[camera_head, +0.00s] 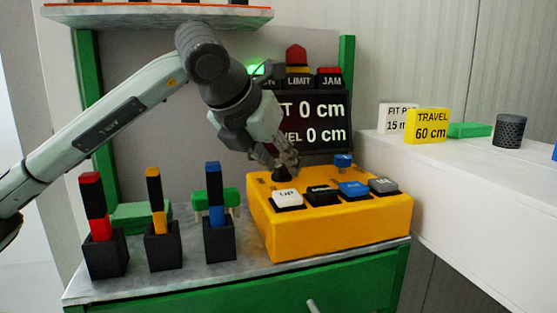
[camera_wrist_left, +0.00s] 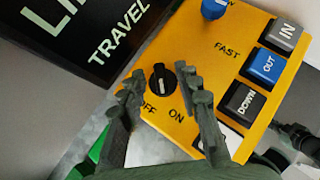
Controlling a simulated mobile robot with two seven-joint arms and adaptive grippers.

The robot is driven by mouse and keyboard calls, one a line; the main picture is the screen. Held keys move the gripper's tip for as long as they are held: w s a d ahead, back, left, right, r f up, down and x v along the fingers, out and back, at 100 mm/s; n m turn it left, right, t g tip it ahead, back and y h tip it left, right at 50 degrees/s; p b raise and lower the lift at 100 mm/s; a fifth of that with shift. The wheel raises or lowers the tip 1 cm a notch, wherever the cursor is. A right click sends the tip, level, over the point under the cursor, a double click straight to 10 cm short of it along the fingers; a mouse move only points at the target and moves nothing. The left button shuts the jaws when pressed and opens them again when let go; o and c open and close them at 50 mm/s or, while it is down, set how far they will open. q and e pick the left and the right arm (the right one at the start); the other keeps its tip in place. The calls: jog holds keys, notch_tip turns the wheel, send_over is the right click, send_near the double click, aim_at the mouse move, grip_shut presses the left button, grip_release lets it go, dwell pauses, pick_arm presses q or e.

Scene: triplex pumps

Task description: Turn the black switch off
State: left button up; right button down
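The black switch (camera_wrist_left: 162,82) is a round knob with a pale line on the yellow control box (camera_wrist_left: 215,20). OFF and ON labels are printed beside it. In the head view, the switch (camera_head: 281,174) is at the box's back left. My left gripper (camera_wrist_left: 163,88) is open, with one finger on each side of the switch and a visible gap to each. In the head view, the left gripper (camera_head: 283,158) is just above the switch and partly covers it. Whether a finger touches it cannot be told.
White, black, blue and grey buttons (camera_head: 353,190) line the box's front; a blue knob (camera_head: 343,161) is at the back. A display (camera_head: 312,120) stands behind. A green lamp (camera_head: 257,70) is lit. Several block holders (camera_head: 162,245) stand left. A white shelf (camera_head: 450,170) is right.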

pick_arm(q)
grip_shut()
pick_arm(e)
jog(key=shift+f, duration=0.1)
